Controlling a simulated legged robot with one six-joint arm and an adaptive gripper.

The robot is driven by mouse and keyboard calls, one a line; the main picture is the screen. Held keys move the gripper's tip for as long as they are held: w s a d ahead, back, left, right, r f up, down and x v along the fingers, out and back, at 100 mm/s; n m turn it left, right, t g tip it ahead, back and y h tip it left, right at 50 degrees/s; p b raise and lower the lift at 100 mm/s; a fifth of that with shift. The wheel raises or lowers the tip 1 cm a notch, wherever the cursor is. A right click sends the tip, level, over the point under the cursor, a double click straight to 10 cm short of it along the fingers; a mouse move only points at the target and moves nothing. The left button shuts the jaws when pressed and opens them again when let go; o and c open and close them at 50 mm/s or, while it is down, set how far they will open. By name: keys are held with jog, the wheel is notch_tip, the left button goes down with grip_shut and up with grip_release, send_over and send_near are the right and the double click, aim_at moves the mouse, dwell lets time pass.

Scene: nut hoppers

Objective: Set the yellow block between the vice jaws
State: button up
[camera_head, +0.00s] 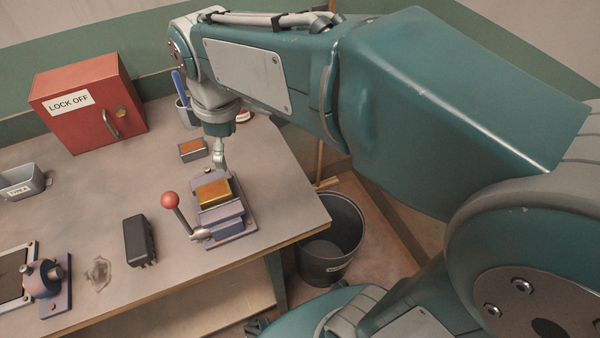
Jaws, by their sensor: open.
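The yellow block (213,192) sits at the top of the small blue-grey vice (228,222), and it appears to lie between the jaws. The vice has a lever with a red ball knob (170,200) on its left and stands near the right end of the bench. My gripper (219,165) points down just behind the block, at the end of my teal arm. It looks apart from the block and is open. Its fingers are small here and partly hidden by the wrist above them.
The bench (90,205) also bears a red lock-off box (92,103), a grey bin (22,182), a black block-like item (138,240), a small orange-topped tray (193,150) and a round-bodied fixture (45,280). A black bucket (332,240) stands off the bench's right edge.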

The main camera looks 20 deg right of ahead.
jog(key=s+d+f+m+t, duration=0.1)
jog(key=s+d+m+t, duration=0.3)
jog(key=s+d+m, duration=0.5)
jog(key=s+m, duration=0.2)
jog(key=m, duration=0.1)
jog(key=shift+d, duration=0.15)
